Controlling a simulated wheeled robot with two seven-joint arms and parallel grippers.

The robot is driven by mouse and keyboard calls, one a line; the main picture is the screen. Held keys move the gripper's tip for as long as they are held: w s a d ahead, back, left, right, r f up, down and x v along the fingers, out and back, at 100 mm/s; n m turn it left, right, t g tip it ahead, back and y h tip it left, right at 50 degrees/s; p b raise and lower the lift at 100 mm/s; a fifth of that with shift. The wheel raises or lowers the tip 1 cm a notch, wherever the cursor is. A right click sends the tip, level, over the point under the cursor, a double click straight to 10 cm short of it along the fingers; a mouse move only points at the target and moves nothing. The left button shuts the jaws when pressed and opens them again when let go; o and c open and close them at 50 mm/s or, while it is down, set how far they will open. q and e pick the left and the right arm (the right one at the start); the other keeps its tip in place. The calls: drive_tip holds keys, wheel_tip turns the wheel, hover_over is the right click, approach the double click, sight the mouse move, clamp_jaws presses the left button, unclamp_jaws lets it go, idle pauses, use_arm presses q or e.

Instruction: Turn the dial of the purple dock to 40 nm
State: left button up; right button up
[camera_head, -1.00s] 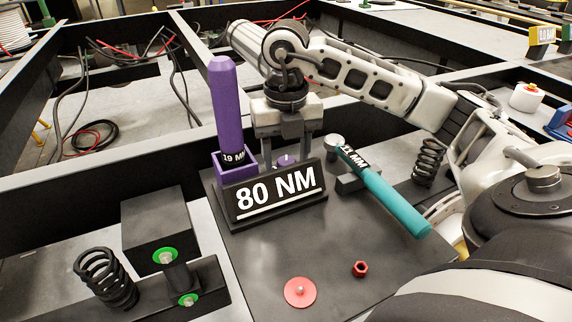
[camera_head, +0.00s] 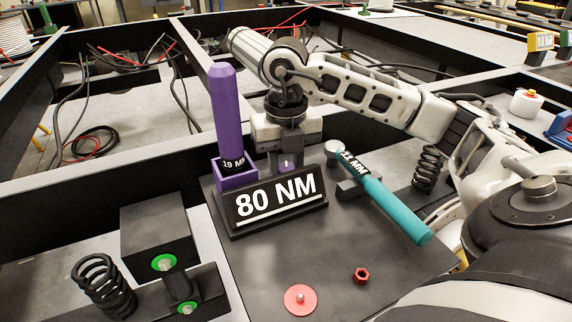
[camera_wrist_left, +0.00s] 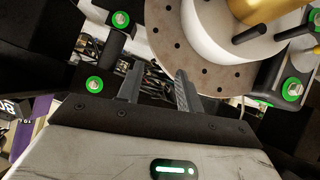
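The purple dock (camera_head: 237,178) stands on the dark plate and holds a tall purple tool (camera_head: 225,110) marked 19 MM, upright. Its black sign (camera_head: 275,201) reads 80 NM. Whether the fingers press on the dial I cannot tell. My left gripper is out of the head view; in the left wrist view (camera_wrist_left: 158,78) its fingers are apart with nothing between them.
A teal tool (camera_head: 395,208) marked 11 MM lies on a black holder right of the sign. A red disc (camera_head: 300,299) and red nut (camera_head: 361,275) lie in front. The plate's middle is clear.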

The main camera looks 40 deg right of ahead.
drive_tip(key=shift+n, duration=0.3)
drive_tip(key=n, duration=0.2)
drive_tip(key=shift+n+p, duration=0.3)
drive_tip(key=shift+n, duration=0.1)
drive_tip(key=n, duration=0.4)
drive_tip(key=shift+a+n, duration=0.1)
drive_tip(key=shift+n, duration=0.3)
use_arm(q)
drive_tip(key=shift+a+f, duration=0.2)
drive_tip(key=shift+f, duration=0.2)
use_arm(e)
drive_tip(key=shift+n, duration=0.8)
use_arm(q)
drive_tip(key=shift+s, duration=0.1)
use_arm(e)
drive_tip(key=o, duration=1)
drive_tip(key=shift+a, duration=0.1)
drive_tip(key=shift+f, duration=0.1)
